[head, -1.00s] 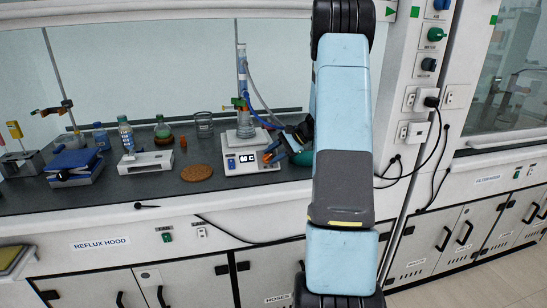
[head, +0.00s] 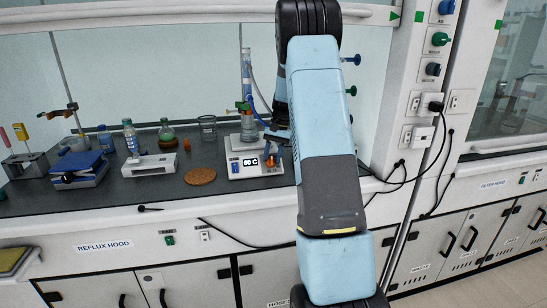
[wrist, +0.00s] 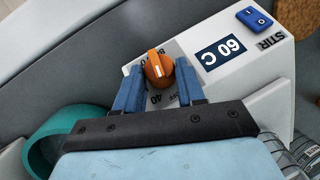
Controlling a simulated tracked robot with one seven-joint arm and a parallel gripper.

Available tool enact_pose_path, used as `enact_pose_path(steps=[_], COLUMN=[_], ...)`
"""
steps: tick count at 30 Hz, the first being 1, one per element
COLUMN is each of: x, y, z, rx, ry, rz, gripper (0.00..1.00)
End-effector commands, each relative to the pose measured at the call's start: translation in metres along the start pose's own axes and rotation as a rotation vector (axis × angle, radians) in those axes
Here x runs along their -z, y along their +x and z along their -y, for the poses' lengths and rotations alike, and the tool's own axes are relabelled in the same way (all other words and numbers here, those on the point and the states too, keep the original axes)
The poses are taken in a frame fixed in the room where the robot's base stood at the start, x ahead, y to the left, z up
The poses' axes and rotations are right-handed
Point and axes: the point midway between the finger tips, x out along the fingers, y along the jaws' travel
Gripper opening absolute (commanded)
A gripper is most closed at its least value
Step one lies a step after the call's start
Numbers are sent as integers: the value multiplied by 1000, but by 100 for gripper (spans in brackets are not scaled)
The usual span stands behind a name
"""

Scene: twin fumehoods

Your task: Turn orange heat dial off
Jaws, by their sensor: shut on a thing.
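The orange heat dial (wrist: 158,68) is on the sloped front of the white hotplate (wrist: 200,32), with a white pointer line on its face. It also shows in the head view (head: 270,161). My gripper (wrist: 159,78) is shut on the dial, with a blue finger on either side of it. In the wrist view, the markings 40 and OFF are partly visible near the dial. The hotplate's display (wrist: 222,51) appears to read 60 C. A blue stir switch (wrist: 254,18) is beside the display. A clamped glass vessel (head: 249,122) stands on the hotplate.
A teal ring-shaped thing (wrist: 45,140) lies close to my gripper. A cork mat (head: 200,176), a beaker (head: 208,127), bottles and a blue lab jack (head: 77,167) stand to the left.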

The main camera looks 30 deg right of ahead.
Motion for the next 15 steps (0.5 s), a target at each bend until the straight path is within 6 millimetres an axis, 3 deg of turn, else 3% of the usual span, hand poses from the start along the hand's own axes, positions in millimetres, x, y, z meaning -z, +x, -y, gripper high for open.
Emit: enact_pose_path(steps=[15], x=[-3], y=[5], z=[3], rx=[-128], ry=[-82], rz=[2], gripper=[9])
